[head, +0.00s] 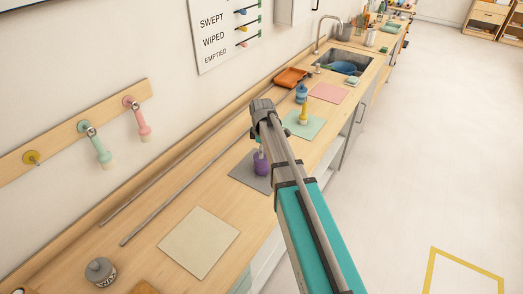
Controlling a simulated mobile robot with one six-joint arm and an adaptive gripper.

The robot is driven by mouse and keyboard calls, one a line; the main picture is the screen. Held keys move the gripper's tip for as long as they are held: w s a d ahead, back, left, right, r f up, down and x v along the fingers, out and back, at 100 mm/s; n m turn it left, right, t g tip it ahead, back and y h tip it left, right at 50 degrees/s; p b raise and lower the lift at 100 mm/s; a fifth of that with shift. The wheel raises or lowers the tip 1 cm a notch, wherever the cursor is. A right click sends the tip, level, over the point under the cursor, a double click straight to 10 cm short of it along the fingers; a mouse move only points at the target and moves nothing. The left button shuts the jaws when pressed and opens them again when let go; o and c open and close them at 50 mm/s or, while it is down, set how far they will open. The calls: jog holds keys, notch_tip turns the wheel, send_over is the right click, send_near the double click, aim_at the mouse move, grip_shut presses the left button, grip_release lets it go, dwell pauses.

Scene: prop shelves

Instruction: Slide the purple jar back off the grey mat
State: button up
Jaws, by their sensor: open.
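The purple jar (261,165) stands on the grey mat (242,173) on the wooden counter. It appears upright, near the mat's middle to right part. My arm crosses the picture just to the right of the jar and covers the right side of the mat. A small pale part shows above the jar's purple body, too small to make out. The far end of my arm ends in a dark grey joint above the counter. I cannot make out my gripper's fingers, so their place relative to the jar does not show.
A yellow bottle (303,115) stands on a green mat (311,127) beyond the arm. A bare cream mat (199,243) and a grey jar (100,270) are nearer. Two rods (185,195) run along the counter.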

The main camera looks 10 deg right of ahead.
jog(key=shift+f, duration=0.4)
jog(key=shift+c, duration=0.2)
grip_shut()
jog(key=shift+o, duration=0.2)
grip_release()
jog(key=shift+r, duration=0.2)
notch_tip(320, 180, up, 13)
jog(key=p, duration=1.3)
jog(key=shift+r, duration=0.2)
jog(key=shift+s, duration=0.1)
dwell(0.7)
